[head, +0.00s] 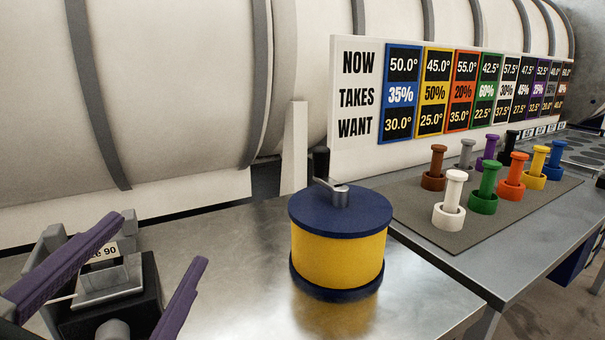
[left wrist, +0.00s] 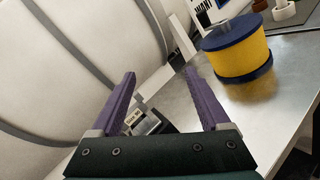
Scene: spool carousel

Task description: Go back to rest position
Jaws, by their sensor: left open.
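My left gripper (head: 125,265) is at the lower left of the head view, with two purple fingers spread wide apart and nothing between them. It also shows in the left wrist view (left wrist: 159,85), open and empty, above the steel table. A small device with a label (head: 105,255) lies beyond and between the fingers in the picture. I cannot tell whether the fingers touch it. My right gripper is not in view.
A yellow drum with blue ends and a crank (head: 338,250) stands on the steel table (head: 230,265). A grey mat (head: 425,225) right of it bears several coloured pegs in rings. A sign board (head: 357,140) stands behind. Bare table lies left of the drum.

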